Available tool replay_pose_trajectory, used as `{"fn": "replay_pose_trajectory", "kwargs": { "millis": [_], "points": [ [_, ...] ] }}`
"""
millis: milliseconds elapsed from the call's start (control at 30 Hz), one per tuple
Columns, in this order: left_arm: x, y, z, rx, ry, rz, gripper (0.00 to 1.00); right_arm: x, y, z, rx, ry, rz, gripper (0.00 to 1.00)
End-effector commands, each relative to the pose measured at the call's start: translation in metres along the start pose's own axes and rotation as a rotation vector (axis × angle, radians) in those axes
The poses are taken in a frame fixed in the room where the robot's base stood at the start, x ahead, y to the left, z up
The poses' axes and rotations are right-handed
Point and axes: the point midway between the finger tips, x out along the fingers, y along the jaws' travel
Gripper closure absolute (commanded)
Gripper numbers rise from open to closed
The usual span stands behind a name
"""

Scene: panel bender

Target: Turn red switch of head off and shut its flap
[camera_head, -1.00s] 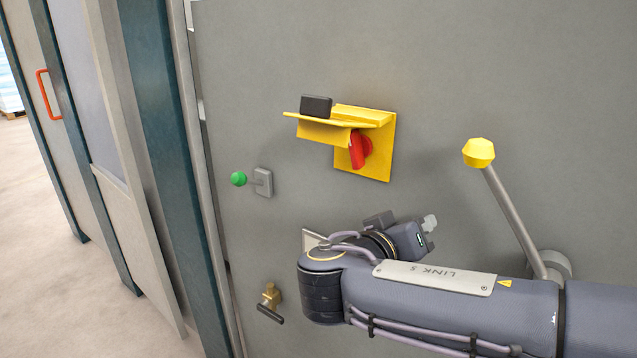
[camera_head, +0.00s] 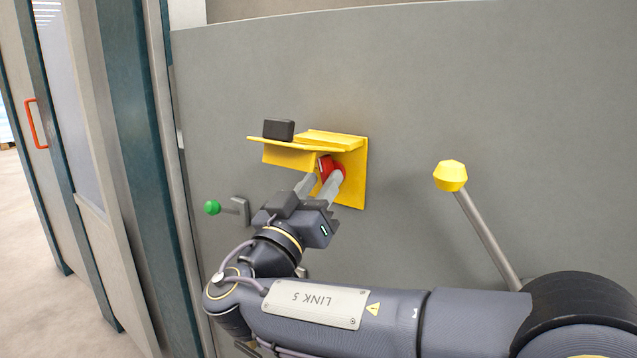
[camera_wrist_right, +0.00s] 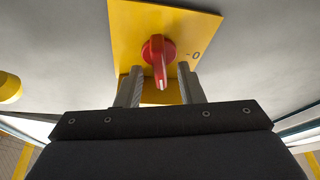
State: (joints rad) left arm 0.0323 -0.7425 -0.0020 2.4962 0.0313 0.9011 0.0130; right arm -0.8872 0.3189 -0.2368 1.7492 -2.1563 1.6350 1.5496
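The red switch (camera_head: 329,168) sits on a yellow plate (camera_head: 357,180) on the grey machine panel. Its yellow flap (camera_head: 290,156) is up and sticks out above the switch, with a black block (camera_head: 279,129) on top. My right gripper (camera_head: 323,182) is open just below the flap, its fingers reaching toward the switch. In the right wrist view the switch (camera_wrist_right: 158,58) lies between the two fingers (camera_wrist_right: 160,85), with gaps on both sides. Its handle points toward the gripper, and a "0" mark is at its right. My left gripper is not in view.
A green knob (camera_head: 212,207) on a short stem is left of my right wrist. A lever with a yellow knob (camera_head: 450,175) stands out at the right, above my right arm. A door with an orange handle (camera_head: 35,123) is at far left.

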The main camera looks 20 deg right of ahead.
Motion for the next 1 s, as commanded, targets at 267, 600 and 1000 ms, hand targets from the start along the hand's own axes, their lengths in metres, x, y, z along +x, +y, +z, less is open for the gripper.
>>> {"fn": "replay_pose_trajectory", "kwargs": {
  "millis": [267,600,1000],
  "points": [
    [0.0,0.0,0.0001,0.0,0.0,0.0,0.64,0.0018,0.0001,0.0003,0.0,0.0,0.0,0.67],
    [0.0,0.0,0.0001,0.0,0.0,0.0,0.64,0.0016,0.0001,0.0003,0.0,-0.001,0.0,1.0],
    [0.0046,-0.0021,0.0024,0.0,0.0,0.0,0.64,0.0015,0.0013,0.0013,-0.085,-0.001,-0.036,1.0]
  ]
}}
